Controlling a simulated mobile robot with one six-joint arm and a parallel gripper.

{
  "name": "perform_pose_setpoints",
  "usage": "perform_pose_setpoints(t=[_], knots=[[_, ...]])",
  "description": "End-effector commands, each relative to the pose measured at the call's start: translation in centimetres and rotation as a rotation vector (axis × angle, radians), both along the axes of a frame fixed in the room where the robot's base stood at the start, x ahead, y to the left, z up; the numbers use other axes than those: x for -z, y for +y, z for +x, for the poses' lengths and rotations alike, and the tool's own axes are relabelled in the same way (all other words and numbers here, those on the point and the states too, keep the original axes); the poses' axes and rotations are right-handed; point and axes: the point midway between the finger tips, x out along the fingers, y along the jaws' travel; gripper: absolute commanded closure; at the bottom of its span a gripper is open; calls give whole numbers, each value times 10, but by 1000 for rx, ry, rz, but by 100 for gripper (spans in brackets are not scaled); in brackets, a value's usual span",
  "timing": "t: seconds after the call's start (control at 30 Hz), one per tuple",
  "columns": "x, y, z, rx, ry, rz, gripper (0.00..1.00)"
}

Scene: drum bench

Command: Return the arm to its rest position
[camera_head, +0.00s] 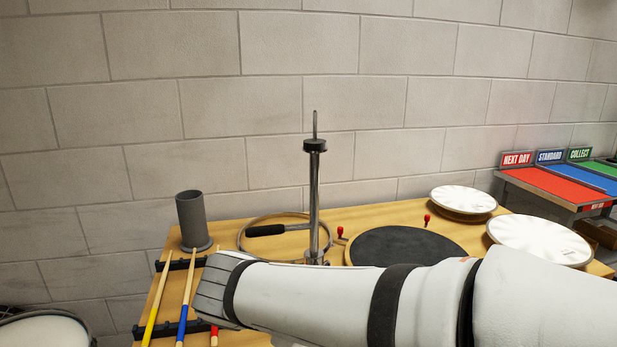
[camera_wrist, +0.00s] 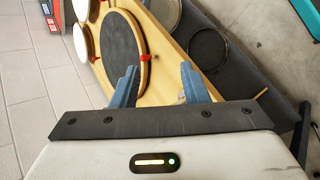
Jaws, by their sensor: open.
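My gripper (camera_wrist: 158,86) shows in the wrist view as two blue-grey fingers standing apart, with nothing between them. They are over the wooden bench, beside the round black pad in the picture. In the head view my white arm reaches in from the right, low across the front of the bench, and hides part of it. The fingers cannot be made out there.
The bench (camera_head: 232,232) holds a grey cup (camera_head: 192,221), an upright metal stand (camera_head: 314,195), a black pad (camera_head: 405,247), white discs (camera_head: 463,199) and coloured sticks (camera_head: 186,295). Coloured label trays (camera_head: 560,185) stand at right. Space above the bench is mostly clear.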

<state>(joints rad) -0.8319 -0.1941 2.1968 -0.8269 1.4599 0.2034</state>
Motion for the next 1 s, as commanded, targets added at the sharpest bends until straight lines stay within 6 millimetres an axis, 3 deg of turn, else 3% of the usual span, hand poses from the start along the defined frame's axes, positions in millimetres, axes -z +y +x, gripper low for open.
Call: perform_pose_setpoints(t=[0.03, 0.1, 0.4, 0.7, 1.0], knots=[[-4, -20, -4, 64, 35, 63, 59], [3, -39, -12, 138, 82, 160, 59], [14, -87, -45, 466, 106, 614, 59], [8, -102, -53, 683, -34, 915, 59], [9, -103, -52, 708, -59, 950, 59]])
